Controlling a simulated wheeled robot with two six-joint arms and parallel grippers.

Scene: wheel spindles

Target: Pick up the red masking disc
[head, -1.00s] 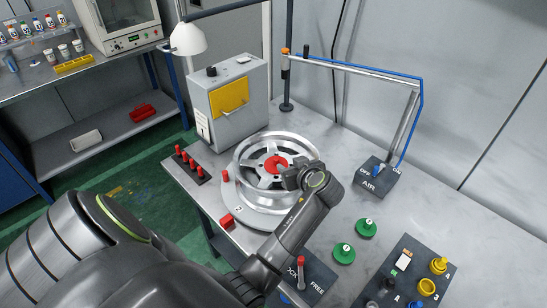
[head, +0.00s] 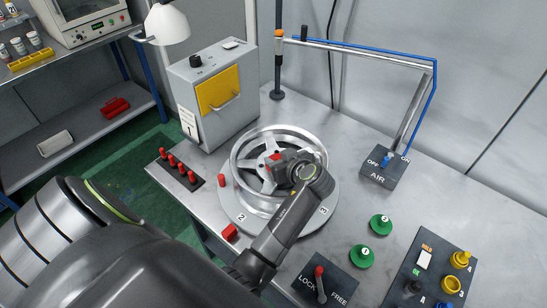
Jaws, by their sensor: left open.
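The red masking disc (head: 274,156) is at the hub of a silver spoked wheel. Only a small red part of it shows; my left gripper covers the rest. The wheel (head: 241,157) lies flat on a round grey turntable (head: 236,205) marked with numbers. My left gripper (head: 277,164) is over the wheel's hub, at the disc, with its jaws open. I cannot tell whether the fingers touch the disc. My left arm reaches in from the lower left and hides the wheel's near right side. My right gripper is not in view.
A grey cabinet with a yellow panel (head: 219,92) stands behind the wheel. Red pegs (head: 178,167) stand in a rack at left; a red block (head: 230,231) is near the turntable.

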